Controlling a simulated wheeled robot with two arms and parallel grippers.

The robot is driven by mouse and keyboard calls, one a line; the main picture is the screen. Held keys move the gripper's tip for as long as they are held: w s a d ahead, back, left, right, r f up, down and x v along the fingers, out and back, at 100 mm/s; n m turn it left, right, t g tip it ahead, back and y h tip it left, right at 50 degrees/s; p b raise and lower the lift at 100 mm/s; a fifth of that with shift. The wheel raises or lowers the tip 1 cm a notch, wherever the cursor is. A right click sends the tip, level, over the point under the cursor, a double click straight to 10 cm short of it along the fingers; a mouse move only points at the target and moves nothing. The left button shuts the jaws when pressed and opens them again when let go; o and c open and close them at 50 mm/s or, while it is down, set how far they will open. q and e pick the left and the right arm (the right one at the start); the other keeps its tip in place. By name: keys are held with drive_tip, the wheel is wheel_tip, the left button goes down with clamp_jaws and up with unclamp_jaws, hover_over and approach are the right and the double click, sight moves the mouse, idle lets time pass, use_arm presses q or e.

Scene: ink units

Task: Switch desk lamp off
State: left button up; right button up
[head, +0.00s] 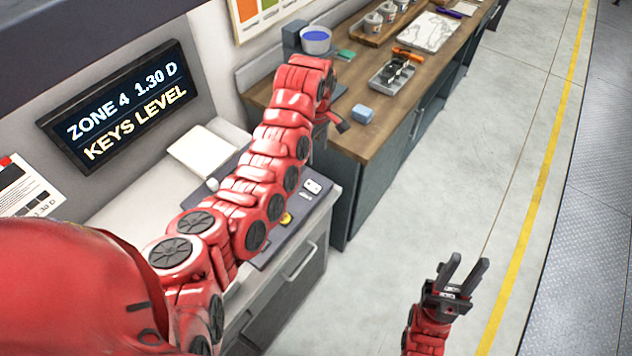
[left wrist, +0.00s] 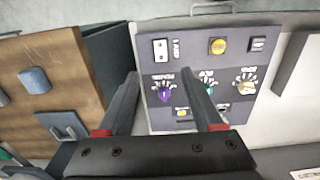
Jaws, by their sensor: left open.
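A dark control panel (head: 258,262) lies on the light bench, partly hidden behind my left arm. In the left wrist view the panel (left wrist: 236,65) carries a white switch plate (left wrist: 160,49), a yellow button (left wrist: 217,46), a dark switch (left wrist: 258,44), and purple (left wrist: 164,92), teal (left wrist: 208,88) and beige (left wrist: 245,84) knobs. Their labels are too small to read surely. I cannot make out a desk lamp. My left gripper (left wrist: 160,76) is open and empty, its fingers apart over the panel's left part. My right gripper (head: 464,272) is open and empty, away from the bench.
A wooden workbench (head: 385,125) adjoins on the right, with a blue block (head: 362,114), a grey tray (head: 385,84) and a cup (head: 316,40). A lit sign (head: 120,105) hangs on the wall behind the panel. The floor (head: 480,130) at right is clear.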

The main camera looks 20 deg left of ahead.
use_arm(q)
drive_tip(key=b, duration=0.8)
hover_over(316, 188)
wheel_tip(316, 188, down, 11)
drive_tip(key=shift+f, duration=0.1)
drive_tip(key=p, duration=0.2)
drive_tip(key=shift+p, duration=0.3)
wheel_tip(316, 188, down, 3)
drive_tip(key=shift+r+p, duration=0.2)
drive_tip(key=shift+p, duration=0.25)
drive_tip(key=shift+f, duration=0.7)
drive_tip(key=shift+f+p, duration=0.3)
drive_tip(key=shift+f, duration=0.1)
